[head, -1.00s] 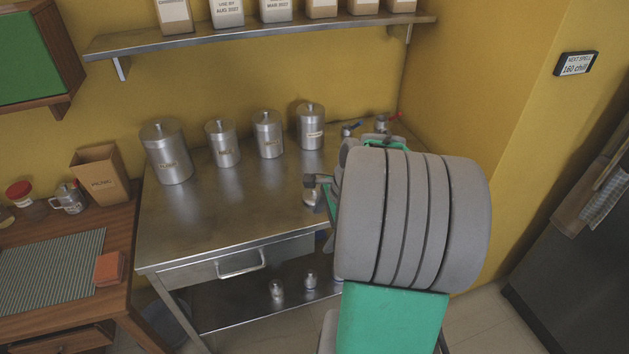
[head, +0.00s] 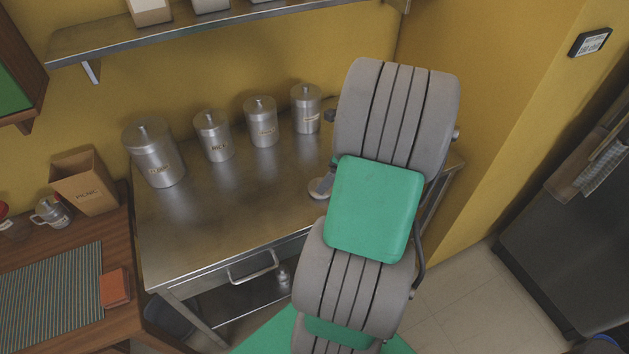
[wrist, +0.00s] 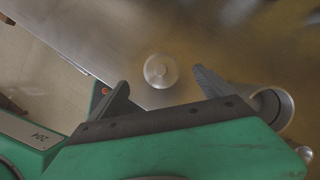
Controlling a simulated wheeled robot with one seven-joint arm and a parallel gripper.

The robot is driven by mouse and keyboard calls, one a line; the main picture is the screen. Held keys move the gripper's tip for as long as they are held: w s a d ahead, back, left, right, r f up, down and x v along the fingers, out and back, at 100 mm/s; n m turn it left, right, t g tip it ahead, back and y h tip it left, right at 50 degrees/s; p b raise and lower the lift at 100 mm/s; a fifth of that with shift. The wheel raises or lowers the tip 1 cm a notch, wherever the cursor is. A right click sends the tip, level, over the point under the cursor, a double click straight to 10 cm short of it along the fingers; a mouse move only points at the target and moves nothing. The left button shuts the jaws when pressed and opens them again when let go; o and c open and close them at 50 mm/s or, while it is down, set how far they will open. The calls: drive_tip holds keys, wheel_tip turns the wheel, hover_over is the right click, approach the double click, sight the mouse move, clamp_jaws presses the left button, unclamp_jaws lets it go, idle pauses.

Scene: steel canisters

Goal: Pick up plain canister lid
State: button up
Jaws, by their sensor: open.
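A small round silver lid (wrist: 160,71) with a raised centre lies on the steel table in the wrist view. It has no visible label. My gripper (wrist: 160,84) is open and empty, with one dark finger to the left of the lid and one to the right, and the lid's middle a little beyond the fingertips. I cannot tell the height left between them. An open-topped steel canister (wrist: 288,110) stands to the right, close to the right finger. In the head view my arm hides the gripper; a small silver round thing (head: 318,187) shows beside the arm.
Several lidded, labelled canisters (head: 154,155) stand along the back of the steel table (head: 200,225). A shelf (head: 210,32) hangs above them. A wooden counter (head: 125,230) adjoins on the left. The table's middle is clear. A yellow wall (head: 470,180) stands at the right.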

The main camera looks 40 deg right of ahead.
drive_tip(key=x, duration=0.6)
drive_tip(key=shift+w+f+p, duration=0.15)
drive_tip(key=shift+w+p, duration=0.1)
drive_tip(key=shift+p, duration=0.05)
drive_tip(key=shift+c, duration=0.4)
drive_tip(key=c, duration=1.3)
